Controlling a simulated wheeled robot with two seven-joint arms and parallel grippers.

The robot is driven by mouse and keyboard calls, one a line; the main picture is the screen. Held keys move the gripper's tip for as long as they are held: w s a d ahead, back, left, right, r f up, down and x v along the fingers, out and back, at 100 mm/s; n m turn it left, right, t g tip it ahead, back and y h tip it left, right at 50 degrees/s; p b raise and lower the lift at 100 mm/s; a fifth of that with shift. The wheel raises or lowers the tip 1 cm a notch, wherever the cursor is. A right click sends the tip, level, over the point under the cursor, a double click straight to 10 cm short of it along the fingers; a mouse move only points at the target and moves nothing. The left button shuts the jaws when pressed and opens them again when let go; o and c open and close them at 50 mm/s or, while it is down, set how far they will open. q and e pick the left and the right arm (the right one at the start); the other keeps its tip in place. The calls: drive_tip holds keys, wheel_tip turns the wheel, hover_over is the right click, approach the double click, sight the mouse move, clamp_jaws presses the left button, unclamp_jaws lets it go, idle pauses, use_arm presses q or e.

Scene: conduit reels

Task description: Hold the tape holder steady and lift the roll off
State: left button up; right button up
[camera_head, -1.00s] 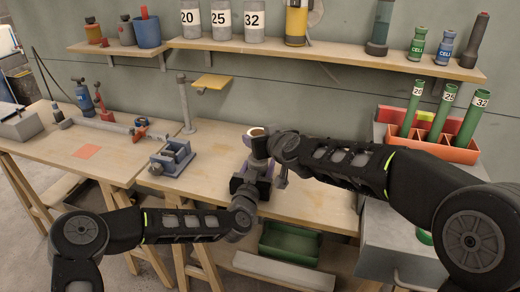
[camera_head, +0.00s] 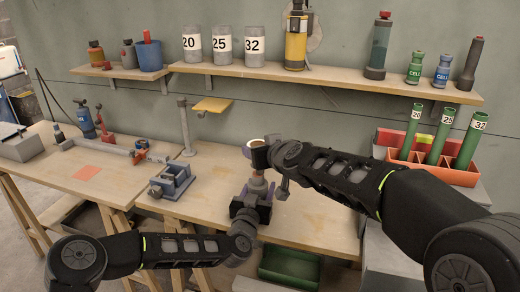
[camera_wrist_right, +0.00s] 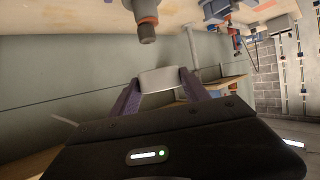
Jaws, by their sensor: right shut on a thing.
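My right gripper (camera_head: 257,146) is shut on the pale, ring-shaped roll (camera_head: 256,142). In the right wrist view the roll (camera_wrist_right: 160,79) sits between its purple fingers. The tape holder (camera_head: 258,182), a short post with an orange-brown band, stands below the roll. Its tip (camera_wrist_right: 147,32) shows clear of the roll in the right wrist view, which looks upside down. My left gripper (camera_head: 258,193) is low at the holder, its purple fingers beside it; whether they are shut on it is not clear.
A grey-blue vise (camera_head: 171,182) stands on the bench left of the grippers. An orange rack (camera_head: 440,170) with green tubes is at the right. A shelf (camera_head: 330,80) with labelled cups and bottles runs behind. A green bin (camera_head: 289,264) is below the bench.

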use_arm(q)
drive_tip(key=o, duration=1.7)
drive_tip(key=v, duration=1.2)
